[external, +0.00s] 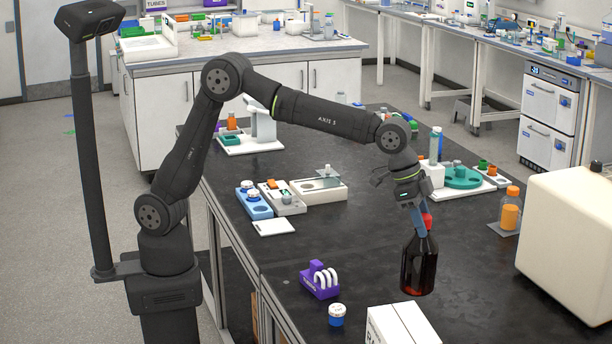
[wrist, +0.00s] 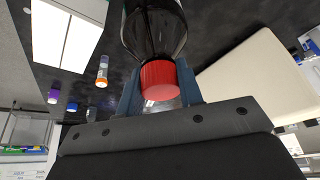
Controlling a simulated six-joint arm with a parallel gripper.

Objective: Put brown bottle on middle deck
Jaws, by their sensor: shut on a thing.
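The brown bottle (external: 418,266) is dark amber glass with a red cap and hangs upright below my gripper (external: 421,215) on the right part of the black bench. In the wrist view, the fingers of my gripper (wrist: 159,88) are shut on both sides of the red cap (wrist: 158,76), with the dark bottle body (wrist: 155,28) beyond it. I cannot tell for sure whether the bottle's base touches the bench. Several deck-like stations stand on the bench, including a white one (external: 329,192) near the middle; no label marks which is the middle deck.
A large cream instrument (external: 570,240) and an orange-filled bottle (external: 510,214) are at right. The bench centre is clear.

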